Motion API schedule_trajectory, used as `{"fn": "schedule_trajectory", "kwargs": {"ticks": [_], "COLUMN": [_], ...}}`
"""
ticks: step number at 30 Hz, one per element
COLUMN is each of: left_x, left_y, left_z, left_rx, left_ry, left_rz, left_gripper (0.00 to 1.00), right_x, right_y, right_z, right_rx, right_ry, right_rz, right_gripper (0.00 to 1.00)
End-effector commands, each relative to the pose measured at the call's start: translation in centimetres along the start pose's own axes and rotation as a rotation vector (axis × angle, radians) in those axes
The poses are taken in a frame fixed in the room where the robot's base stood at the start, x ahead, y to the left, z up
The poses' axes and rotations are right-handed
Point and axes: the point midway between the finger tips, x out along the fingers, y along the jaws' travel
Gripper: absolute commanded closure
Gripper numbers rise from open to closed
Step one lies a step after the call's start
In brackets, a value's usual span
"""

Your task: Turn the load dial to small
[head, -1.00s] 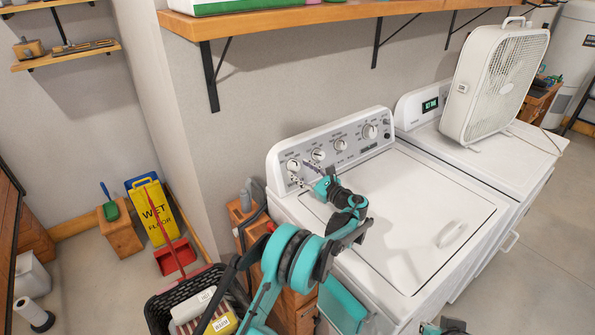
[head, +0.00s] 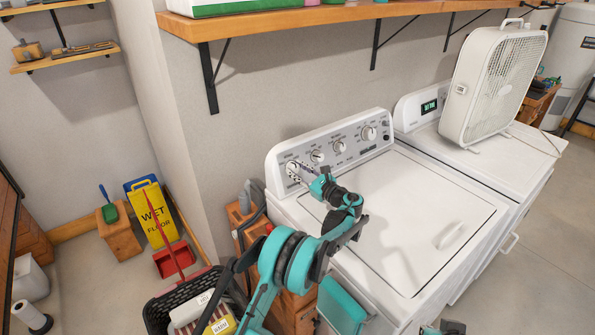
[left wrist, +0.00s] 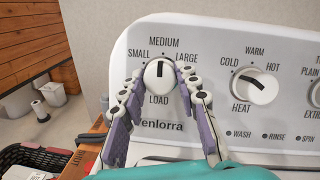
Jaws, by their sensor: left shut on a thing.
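The load dial (left wrist: 159,82) is a round white knob with a dark pointer mark, centred in the left wrist view. Its mark points straight up, towards MEDIUM; SMALL is printed to the upper left and LARGE to the upper right. My left gripper (left wrist: 160,74) has its two purple-padded fingers on either side of the knob, shut on it. In the head view my left gripper (head: 302,172) reaches the leftmost knob of the washer's panel and partly hides it.
The heat dial (left wrist: 249,86) sits right of the load dial on the same panel. The white washer's lid (head: 410,215) is shut and clear. A box fan (head: 495,85) stands on the neighbouring machine. A black basket (head: 160,310) is at the lower left.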

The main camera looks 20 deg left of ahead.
Motion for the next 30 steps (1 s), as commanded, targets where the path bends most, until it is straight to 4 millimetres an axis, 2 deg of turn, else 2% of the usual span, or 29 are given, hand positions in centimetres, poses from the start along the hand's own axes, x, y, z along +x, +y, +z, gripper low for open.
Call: {"fn": "schedule_trajectory", "kwargs": {"ticks": [8,30], "left_x": [0.03,0.10], "left_y": [-0.10,-0.36], "left_z": [0.00,0.25], "left_rx": [-0.141,-0.764], "left_ry": [0.000,-0.001], "left_rz": [0.048,0.256], "left_gripper": [0.98,0.98], "right_x": [0.11,-0.65], "right_y": [0.00,0.00], "right_z": [0.08,-0.47], "right_rx": [0.000,0.000], "right_ry": [0.000,0.000], "right_rz": [0.000,0.000], "right_gripper": [1.00,1.00]}}
